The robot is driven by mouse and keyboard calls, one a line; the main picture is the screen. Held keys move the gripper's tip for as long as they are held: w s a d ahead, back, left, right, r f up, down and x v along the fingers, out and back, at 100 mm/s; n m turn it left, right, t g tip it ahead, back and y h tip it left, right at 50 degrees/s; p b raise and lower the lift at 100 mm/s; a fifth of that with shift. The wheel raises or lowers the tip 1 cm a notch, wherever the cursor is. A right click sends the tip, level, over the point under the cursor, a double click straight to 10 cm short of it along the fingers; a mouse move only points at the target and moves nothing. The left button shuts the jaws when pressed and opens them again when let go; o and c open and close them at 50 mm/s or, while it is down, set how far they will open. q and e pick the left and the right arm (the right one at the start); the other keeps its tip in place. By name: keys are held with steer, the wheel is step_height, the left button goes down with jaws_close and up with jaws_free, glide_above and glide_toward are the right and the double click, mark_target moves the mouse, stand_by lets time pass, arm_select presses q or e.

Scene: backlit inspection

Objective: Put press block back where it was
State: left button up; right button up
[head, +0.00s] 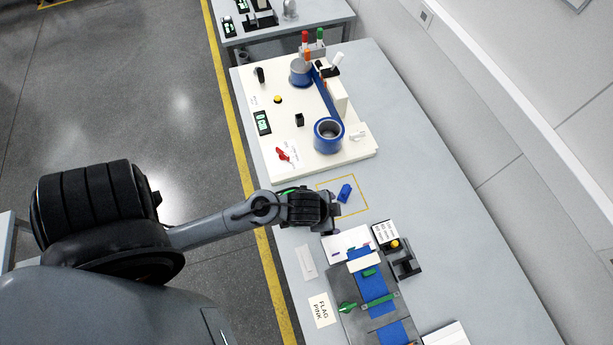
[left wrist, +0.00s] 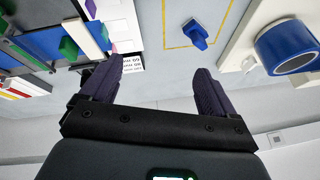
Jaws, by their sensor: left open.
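A small blue block (head: 345,193), which looks like the press block, sits inside a yellow outlined square (head: 364,208) on the grey bench. It also shows in the left wrist view (left wrist: 195,36), near the top, with a raised knob-like part. My left gripper (head: 331,218) is just left of and below the block in the head view, beside the outlined square. In the left wrist view its two dark fingers (left wrist: 152,88) are spread apart with nothing between them. The block is beyond the fingertips, apart from them. My right gripper is in neither view.
A cream board (head: 350,150) with blue rolls (head: 328,135) and a blue strip stands behind the square. In front is a grey fixture (head: 350,300) with blue strip and green parts, beside a black stand (head: 405,262). The bench right of the square is clear.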

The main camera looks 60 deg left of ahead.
arm_select(q)
steer(key=s+r+n+g, duration=0.1)
steer(key=s+r+n, duration=0.2)
steer(key=s, duration=0.5)
steer(key=shift+d+r+g, duration=0.2)
steer(key=shift+r+g, duration=0.2)
steer(key=shift+r, duration=0.05)
step_height(320, 180, up, 11)
steer(key=p, duration=1)
steer(key=shift+p, duration=0.4)
steer(key=shift+f, duration=0.2)
